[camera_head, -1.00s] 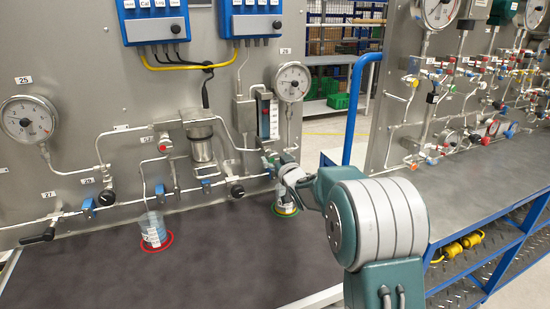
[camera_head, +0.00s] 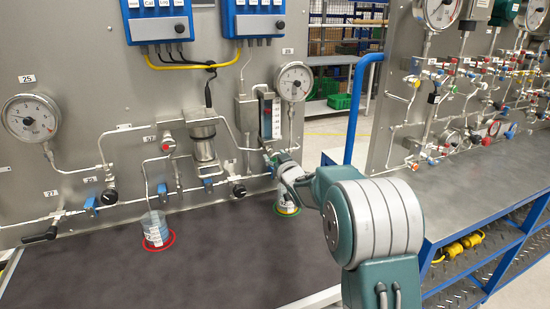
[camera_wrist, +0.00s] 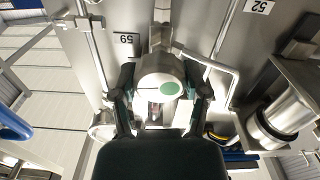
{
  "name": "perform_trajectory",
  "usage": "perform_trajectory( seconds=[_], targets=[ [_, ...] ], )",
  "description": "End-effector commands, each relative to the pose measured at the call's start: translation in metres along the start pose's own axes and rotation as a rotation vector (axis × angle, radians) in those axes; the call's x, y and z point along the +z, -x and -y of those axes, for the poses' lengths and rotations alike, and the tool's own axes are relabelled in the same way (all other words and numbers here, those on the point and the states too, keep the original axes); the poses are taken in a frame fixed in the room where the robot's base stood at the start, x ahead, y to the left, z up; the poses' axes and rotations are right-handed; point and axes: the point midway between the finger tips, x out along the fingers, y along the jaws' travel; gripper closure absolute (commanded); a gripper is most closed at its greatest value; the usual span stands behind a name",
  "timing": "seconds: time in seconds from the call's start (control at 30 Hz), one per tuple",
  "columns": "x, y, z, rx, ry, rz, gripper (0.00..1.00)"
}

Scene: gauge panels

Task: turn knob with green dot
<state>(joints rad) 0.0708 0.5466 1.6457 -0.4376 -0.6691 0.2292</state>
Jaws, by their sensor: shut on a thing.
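The knob with the green dot (camera_wrist: 160,76) is round and pale, in the upper middle of the wrist view. The dot lies right of its centre. My gripper (camera_wrist: 160,92) has one finger on each side of the knob, shut on it. In the head view my gripper (camera_head: 283,168) is at the lower right of the left panel. There the knob is mostly hidden by my gripper and arm.
A beaker in a green ring (camera_head: 287,210) stands below my gripper, and another beaker (camera_head: 155,228) stands in a red ring to the left. Pipes, valves and a gauge (camera_head: 293,82) surround the knob.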

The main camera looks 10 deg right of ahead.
Motion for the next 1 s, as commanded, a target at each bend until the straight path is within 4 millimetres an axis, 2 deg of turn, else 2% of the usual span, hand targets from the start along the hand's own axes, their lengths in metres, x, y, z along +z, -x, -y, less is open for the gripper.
perform_trajectory(
  seconds=[0.23,0.57,0.6,0.67,0.7,1.0],
  targets=[
    [0.0,-0.0005,0.0015,-0.001,0.157,0.0,0.89],
    [0.0,-0.0005,0.0019,-0.002,0.178,0.0,0.89],
    [0.0,-0.0005,0.0019,-0.002,0.178,0.0,0.37],
    [0.0,-0.0005,0.0019,-0.002,0.177,0.0,0.1],
    [0.0,-0.0005,0.0019,-0.002,0.177,0.0,0.07],
    [-0.0004,0.0003,0.0016,-0.001,0.176,-0.001,0.07]
  ],
)
